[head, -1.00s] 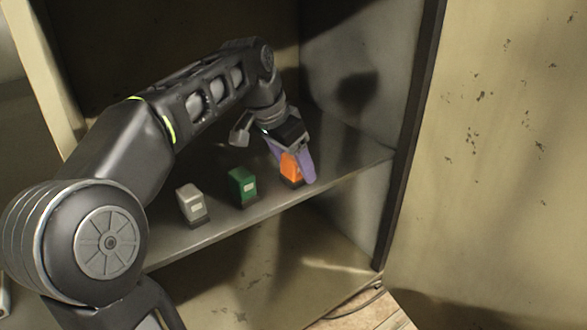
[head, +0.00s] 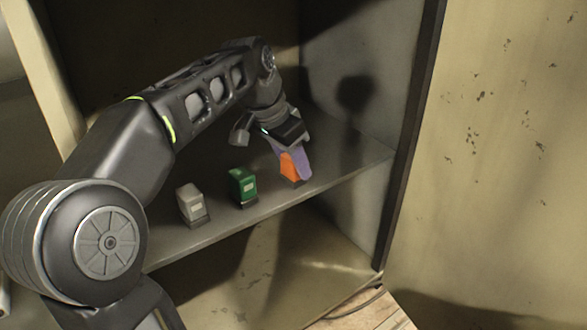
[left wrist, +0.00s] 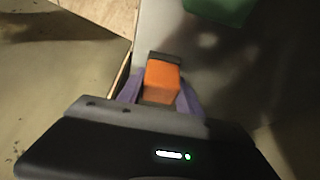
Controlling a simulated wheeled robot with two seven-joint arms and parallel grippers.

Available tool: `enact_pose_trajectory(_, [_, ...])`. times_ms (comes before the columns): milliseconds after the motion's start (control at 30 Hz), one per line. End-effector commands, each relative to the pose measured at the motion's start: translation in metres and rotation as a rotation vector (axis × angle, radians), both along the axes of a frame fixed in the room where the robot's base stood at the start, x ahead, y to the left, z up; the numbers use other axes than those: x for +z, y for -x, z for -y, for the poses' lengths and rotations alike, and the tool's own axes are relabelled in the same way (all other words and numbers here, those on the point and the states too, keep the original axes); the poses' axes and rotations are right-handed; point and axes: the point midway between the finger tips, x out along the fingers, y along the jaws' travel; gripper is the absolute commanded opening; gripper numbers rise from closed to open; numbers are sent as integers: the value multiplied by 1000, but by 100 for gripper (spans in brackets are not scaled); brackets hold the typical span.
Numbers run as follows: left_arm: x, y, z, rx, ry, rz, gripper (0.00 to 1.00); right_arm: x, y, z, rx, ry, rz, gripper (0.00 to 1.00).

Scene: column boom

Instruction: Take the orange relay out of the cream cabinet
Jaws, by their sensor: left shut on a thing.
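The orange relay (head: 289,168) is at the right end of the cabinet shelf, on a dark base. My left gripper (head: 294,163) is shut on it from above, with purple fingers on either side. In the left wrist view the relay (left wrist: 161,80) sits between the two purple fingers (left wrist: 160,92). The cream cabinet (head: 416,130) stands open around the shelf. The relay looks upright and at shelf level; I cannot tell whether it touches its base or the shelf. My right gripper is not in view.
A green relay (head: 242,184) and a grey relay (head: 189,203) stand in a row to the left on the shelf (head: 225,226). The green one also shows in the left wrist view (left wrist: 222,8). The cabinet's right side wall (head: 345,100) is close to the gripper.

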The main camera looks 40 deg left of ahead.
Motion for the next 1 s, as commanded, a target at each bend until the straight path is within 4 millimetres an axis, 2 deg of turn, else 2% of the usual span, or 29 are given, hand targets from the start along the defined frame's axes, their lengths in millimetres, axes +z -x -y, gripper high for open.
enact_pose_trajectory(167, [0, 0, 0, 0, 0, 0, 0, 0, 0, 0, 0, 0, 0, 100])
enact_pose_trajectory(567, [5, 0, 0, -1, 0, 1, 0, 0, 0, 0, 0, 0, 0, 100])
enact_pose_trajectory(767, [21, -1, 0, -1, 0, 1, 0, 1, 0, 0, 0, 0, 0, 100])
enact_pose_trajectory(867, [37, -1, 0, -3, -1, 2, 0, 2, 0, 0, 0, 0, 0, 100])
enact_pose_trajectory(1000, [33, 8, 28, -6, -1, 1, 0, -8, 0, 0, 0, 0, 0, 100])
